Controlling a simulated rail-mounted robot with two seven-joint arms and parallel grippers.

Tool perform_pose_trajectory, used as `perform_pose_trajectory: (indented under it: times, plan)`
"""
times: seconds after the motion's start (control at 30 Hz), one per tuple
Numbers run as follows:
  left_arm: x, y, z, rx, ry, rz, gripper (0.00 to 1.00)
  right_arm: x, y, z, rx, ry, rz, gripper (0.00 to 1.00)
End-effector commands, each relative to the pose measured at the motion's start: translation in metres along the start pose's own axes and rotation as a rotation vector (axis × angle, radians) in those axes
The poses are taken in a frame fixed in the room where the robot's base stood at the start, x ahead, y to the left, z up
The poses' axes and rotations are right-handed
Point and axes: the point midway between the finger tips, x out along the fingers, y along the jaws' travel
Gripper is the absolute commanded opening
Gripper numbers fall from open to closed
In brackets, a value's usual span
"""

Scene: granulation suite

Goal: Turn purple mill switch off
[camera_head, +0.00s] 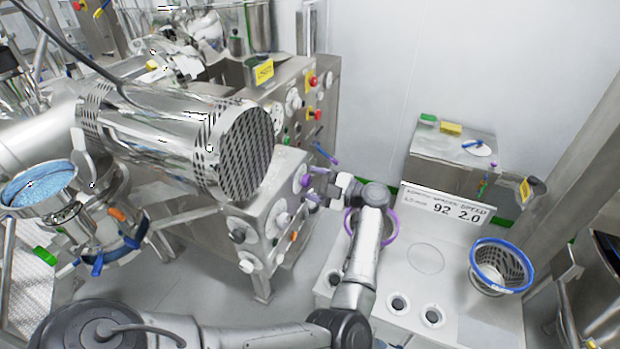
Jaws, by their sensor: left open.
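A purple switch knob (305,181) sits on the right-hand face of the steel mill cabinet (262,205). My left gripper (311,184) is open at this knob, its two fingers pointing left, one above and one below it. I cannot tell whether the fingers touch the knob. The knob's exact setting is too small to read. My right gripper is not in view.
A large perforated steel cylinder (240,150) overhangs the cabinet. Red and yellow buttons (313,81) are on the panel behind. To the right, a bench holds a sign (447,204), a purple-rimmed ring (393,228) behind my arm, and a blue-rimmed basket (502,266).

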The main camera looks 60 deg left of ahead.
Motion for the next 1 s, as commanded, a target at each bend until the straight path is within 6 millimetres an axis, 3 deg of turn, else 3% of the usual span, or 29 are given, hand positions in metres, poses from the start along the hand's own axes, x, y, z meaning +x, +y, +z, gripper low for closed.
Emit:
perform_pose_trajectory:
  times: [0.2,0.57,1.0]
  plan:
    - [0.014,0.000,-0.001,0.000,0.002,0.000,0.66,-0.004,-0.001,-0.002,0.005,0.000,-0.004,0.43]
    - [0.016,0.000,0.000,0.000,0.001,0.000,0.65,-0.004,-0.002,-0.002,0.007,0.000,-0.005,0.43]
    - [0.015,0.000,0.000,0.000,0.000,0.000,0.22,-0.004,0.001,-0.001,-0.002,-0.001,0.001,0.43]
